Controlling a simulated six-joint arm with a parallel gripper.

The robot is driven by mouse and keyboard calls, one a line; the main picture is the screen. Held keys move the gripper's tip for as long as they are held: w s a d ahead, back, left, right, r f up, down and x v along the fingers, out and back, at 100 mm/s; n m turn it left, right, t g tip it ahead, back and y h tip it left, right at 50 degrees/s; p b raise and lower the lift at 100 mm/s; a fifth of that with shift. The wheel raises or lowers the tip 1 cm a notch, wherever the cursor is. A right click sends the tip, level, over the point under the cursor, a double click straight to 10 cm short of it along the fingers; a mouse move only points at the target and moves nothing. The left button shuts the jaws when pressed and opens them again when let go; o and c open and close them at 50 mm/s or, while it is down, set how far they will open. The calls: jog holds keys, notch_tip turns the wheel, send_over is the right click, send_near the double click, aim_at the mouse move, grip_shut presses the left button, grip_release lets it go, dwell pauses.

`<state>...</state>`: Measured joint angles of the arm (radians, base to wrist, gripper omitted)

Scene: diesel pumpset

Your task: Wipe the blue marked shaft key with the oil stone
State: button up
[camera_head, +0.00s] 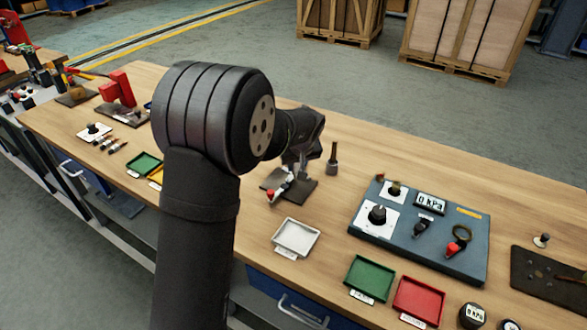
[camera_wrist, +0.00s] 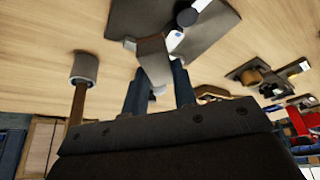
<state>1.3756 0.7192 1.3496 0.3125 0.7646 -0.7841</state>
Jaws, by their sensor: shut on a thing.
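My gripper (camera_wrist: 160,80) is shut on a grey block, which looks like the oil stone (camera_wrist: 152,54). In the head view my gripper (camera_head: 292,170) is low over a dark plate (camera_head: 304,188) with a red-tipped lever on it. In the wrist view the plate (camera_wrist: 205,32) lies beyond the stone. A small pale piece with a blue mark, likely the shaft key (camera_wrist: 175,40), shows right beside the stone's end. I cannot tell whether they touch. The stone hides part of the plate, and my arm covers much of the head view.
A white tray (camera_head: 296,238) is in front. A blue-grey gauge panel (camera_head: 400,243), a green tray (camera_head: 369,279) and a red tray (camera_head: 419,299) are to the right. Bare wood lies behind the peg.

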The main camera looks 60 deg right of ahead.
jog(key=shift+r, duration=2.9)
jog(key=w+a+f+n, duration=0.1)
jog(key=w+a+f, duration=0.1)
jog(key=w+a, duration=0.6)
jog(key=w+a+f+n, duration=0.1)
jog(key=w+a+f, duration=0.2)
jog(key=w+a, duration=0.6)
jog(key=w+a+f+n+y, duration=0.1)
jog(key=w+a+f+n, duration=0.1)
jog(key=w+a, duration=0.6)
jog(key=shift+w+a+f+t, duration=0.1)
jog(key=shift+w+f+t, duration=0.1)
jog(key=shift+w, duration=1.1)
jog(key=shift+w+a+f+t, duration=0.1)
jog(key=shift+w+f, duration=0.05)
jog(key=shift+w, duration=1.15)
jog(key=w+a+f+n, duration=0.1)
jog(key=w+a+f, duration=0.1)
jog(key=a, duration=1)
jog(key=w+a+f+n+y, duration=0.1)
jog(key=w+a+f+n, duration=0.1)
jog(key=a, duration=1.1)
jog(key=w+a+f+n+y, duration=0.1)
jog(key=w+a+f+n, duration=0.1)
jog(key=a, duration=1.1)
jog(key=shift+w+a+f+t, duration=0.2)
jog(key=shift+w+t, duration=0.1)
jog(key=shift+t, duration=0.1)
jog(key=shift+d, duration=0.15)
